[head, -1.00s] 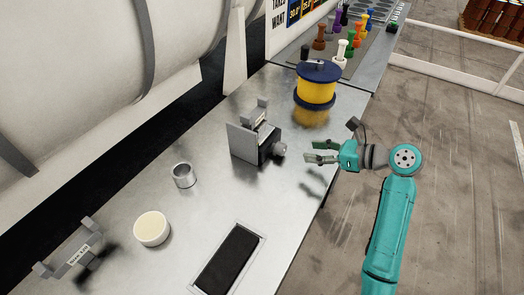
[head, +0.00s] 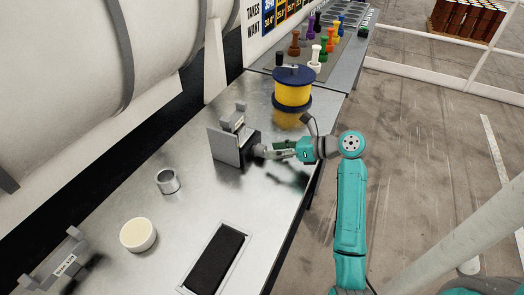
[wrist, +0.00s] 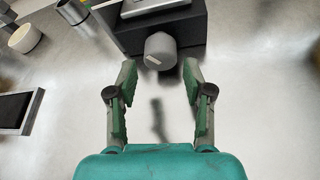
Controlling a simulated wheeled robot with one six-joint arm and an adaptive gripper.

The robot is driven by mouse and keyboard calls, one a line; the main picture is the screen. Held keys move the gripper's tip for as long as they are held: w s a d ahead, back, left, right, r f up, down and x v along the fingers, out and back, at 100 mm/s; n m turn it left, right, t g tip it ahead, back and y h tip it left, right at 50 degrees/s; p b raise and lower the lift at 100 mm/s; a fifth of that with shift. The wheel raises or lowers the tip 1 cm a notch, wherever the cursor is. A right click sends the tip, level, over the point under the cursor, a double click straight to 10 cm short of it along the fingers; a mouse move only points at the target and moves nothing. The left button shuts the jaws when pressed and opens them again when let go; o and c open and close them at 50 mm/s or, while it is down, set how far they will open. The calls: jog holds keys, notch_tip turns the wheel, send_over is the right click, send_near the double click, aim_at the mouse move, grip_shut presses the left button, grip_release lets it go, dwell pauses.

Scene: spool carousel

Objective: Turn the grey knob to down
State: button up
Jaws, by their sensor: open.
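The grey knob (wrist: 160,50) sticks out from the front of a dark box with a grey plate (head: 225,148) on the metal bench. A pale mark shows on the knob's left side in the wrist view. My gripper (wrist: 158,80) is open, with its two green-and-grey fingers apart. The knob is between and just beyond the fingertips in the wrist view, and I see no finger touching it. In the head view the gripper (head: 268,150) is right at the knob (head: 259,151), whose face is partly hidden by the fingers.
A yellow spool with dark blue flanges (head: 292,90) stands behind the gripper. A metal cup (head: 167,181), a cream bowl (head: 138,235) and a black pad in a frame (head: 216,262) are on the near bench. Several coloured pegs (head: 322,48) stand at the back.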

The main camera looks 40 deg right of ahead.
aim_at(265, 150)
jog(key=shift+x, duration=2.25)
jog(key=c, duration=0.9)
jog(key=shift+o, duration=0.2)
